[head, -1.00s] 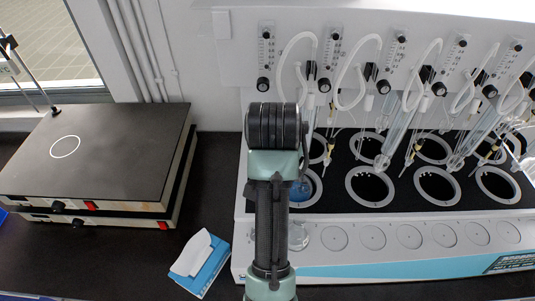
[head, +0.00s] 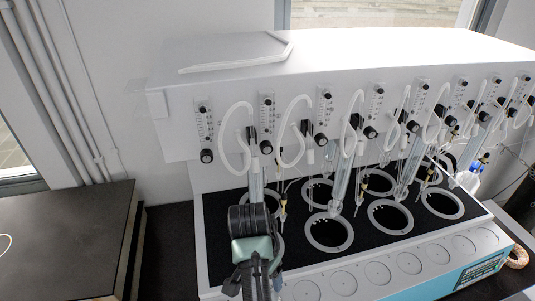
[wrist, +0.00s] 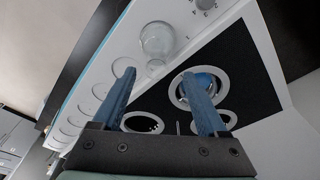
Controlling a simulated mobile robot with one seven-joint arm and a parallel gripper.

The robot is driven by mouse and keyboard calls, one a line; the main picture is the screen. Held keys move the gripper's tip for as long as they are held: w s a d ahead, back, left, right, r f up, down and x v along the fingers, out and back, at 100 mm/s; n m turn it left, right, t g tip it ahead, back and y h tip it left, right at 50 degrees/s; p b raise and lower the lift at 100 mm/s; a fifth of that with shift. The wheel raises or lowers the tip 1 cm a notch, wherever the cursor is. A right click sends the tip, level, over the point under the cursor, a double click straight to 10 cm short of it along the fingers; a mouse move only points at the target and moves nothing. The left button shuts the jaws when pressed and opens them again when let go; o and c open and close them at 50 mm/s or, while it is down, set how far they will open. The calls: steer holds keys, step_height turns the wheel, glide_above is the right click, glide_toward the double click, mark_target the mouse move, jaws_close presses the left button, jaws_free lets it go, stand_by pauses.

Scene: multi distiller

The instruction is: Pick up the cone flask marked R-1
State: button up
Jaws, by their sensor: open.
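A clear glass flask (wrist: 157,40) stands on the white front ledge of the distiller (wrist: 225,22) in the wrist view. No R-1 marking can be read on it. My gripper (wrist: 159,77) is open with blue fingers apart and nothing held between them. The flask shows beyond the fingertips, apart from them. In the head view my arm covers the front left part of the distiller (head: 340,75), and my gripper's fingers cannot be made out there.
Several empty wells (head: 328,232) and hanging glass tubes (head: 340,180) fill the distiller. A dark flat-topped device (head: 65,235) stands at left.

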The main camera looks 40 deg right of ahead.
steer(key=shift+s+d+f+p, duration=0.15)
steer(key=shift+f+p, duration=0.35)
steer(key=shift+f, duration=0.8)
steer(key=shift+s+d+f+p, duration=0.15)
steer(key=shift+f+p, duration=0.3)
steer(key=shift+f, duration=0.85)
jaws_close()
